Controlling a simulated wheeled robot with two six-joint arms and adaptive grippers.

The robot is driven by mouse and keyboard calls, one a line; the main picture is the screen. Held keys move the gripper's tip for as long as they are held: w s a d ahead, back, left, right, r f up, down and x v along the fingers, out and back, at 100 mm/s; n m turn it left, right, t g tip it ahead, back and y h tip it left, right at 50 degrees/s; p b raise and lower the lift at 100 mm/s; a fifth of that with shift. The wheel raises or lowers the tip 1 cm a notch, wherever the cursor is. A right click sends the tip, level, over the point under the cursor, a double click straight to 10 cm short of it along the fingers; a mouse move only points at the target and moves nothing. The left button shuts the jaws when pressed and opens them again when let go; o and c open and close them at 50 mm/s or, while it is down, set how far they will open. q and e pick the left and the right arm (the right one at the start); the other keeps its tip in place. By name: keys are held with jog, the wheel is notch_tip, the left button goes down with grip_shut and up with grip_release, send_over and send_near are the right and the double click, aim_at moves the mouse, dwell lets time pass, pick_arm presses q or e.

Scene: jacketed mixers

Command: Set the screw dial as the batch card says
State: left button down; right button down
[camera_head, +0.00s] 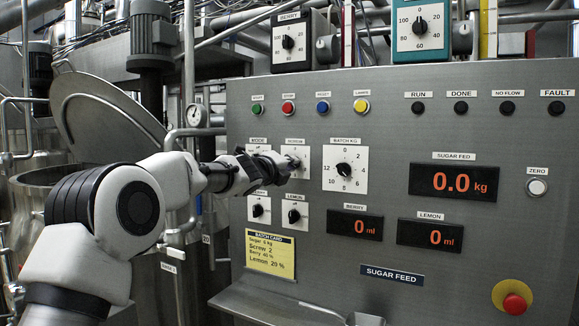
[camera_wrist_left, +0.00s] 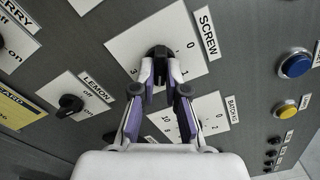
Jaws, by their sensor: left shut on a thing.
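The screw dial (camera_head: 304,151) is a white plate with a black knob on the grey control panel. In the left wrist view its plate (camera_wrist_left: 187,30) carries the label SCREW and shows the numbers 0, 1 and 3. My left gripper (camera_head: 289,164) is shut on the black screw knob (camera_wrist_left: 158,53), with its fingers (camera_wrist_left: 160,72) on either side of it. The fingers hide part of the knob, so I cannot tell its exact setting. The yellow batch card (camera_head: 270,252) on the lower panel reads Screw 2. My right gripper is not in view.
The batch kg dial (camera_head: 357,170) is just right of the screw dial. The lemon knob (camera_head: 293,216) and berry knob (camera_head: 258,210) are close below. Coloured buttons (camera_head: 288,107) line the panel above. A red emergency button (camera_head: 514,303) is at lower right.

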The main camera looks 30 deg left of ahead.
pick_arm(q)
jog(key=shift+f, duration=0.15)
jog(key=c, duration=1.2)
grip_release()
jog(key=s, duration=1.2)
jog(key=shift+a, duration=0.15)
